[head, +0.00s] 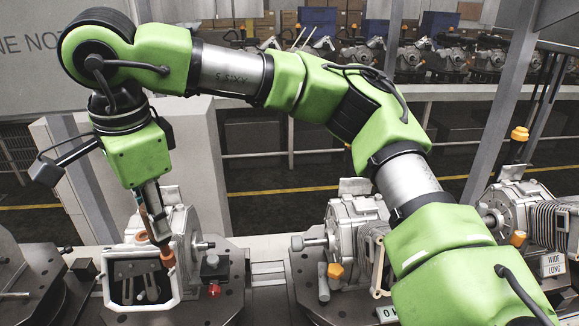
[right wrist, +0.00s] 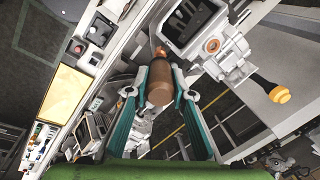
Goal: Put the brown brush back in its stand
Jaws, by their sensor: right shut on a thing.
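My right gripper (head: 154,222) hangs down at the left of the head view, over a grey metal housing. It is shut on the brown brush (right wrist: 160,84), whose rounded brown handle shows between the teal fingers in the right wrist view. An orange-brown end (head: 167,258) shows below the fingers in the head view, near the rim of the housing opening. I cannot tell whether it touches the rim. I cannot make out the brush's stand for certain. My left gripper is not in view.
The open housing (head: 107,262) sits on a dark fixture plate (head: 232,290) with a red knob (head: 213,289) beside it. Another housing (head: 352,225) stands to the right on the conveyor. A tan panel (right wrist: 62,95) lies at the left of the wrist view.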

